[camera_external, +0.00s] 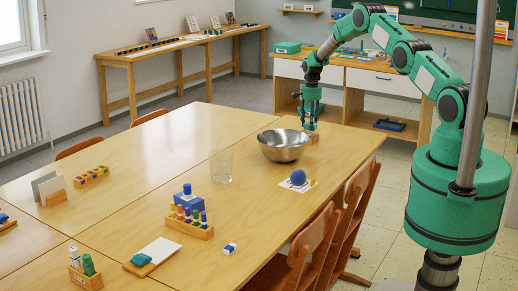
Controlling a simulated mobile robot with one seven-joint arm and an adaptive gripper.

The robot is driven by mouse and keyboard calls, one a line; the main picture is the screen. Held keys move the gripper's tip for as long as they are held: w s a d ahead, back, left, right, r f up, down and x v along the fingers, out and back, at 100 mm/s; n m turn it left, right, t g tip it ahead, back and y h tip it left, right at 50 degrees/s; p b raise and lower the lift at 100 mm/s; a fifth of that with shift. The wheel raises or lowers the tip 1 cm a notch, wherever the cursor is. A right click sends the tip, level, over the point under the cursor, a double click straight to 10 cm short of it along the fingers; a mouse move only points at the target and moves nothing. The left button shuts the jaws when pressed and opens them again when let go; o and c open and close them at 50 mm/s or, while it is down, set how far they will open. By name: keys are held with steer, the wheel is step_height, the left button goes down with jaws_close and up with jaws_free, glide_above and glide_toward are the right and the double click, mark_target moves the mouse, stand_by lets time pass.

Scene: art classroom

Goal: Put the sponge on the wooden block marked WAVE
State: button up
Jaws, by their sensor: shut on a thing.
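My gripper (310,124) is at the far end of the long table, pointing down just behind the steel bowl. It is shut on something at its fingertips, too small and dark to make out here. A light wooden block (313,138) is on the table directly under the fingertips; whether it touches what I hold, I cannot tell. No marking such as WAVE is readable on it. I cannot pick out the sponge for certain. A teal pad (140,260) lies at the front beside a white card.
The steel bowl (283,146) stands close in front of my gripper. A clear glass (221,167), a blue ball (298,177) on a white sheet, a rack of coloured bottles (189,223) and a small blue-white eraser (230,248) are nearer. Wooden chairs (318,246) line the right edge.

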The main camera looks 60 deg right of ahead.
steer(key=shift+f, duration=1.8)
steer(key=shift+f, duration=0.1)
steer(key=o, duration=0.8)
steer(key=shift+o, duration=0.2)
step_height(320, 180, up, 12)
steer(key=shift+s+r, duration=0.1)
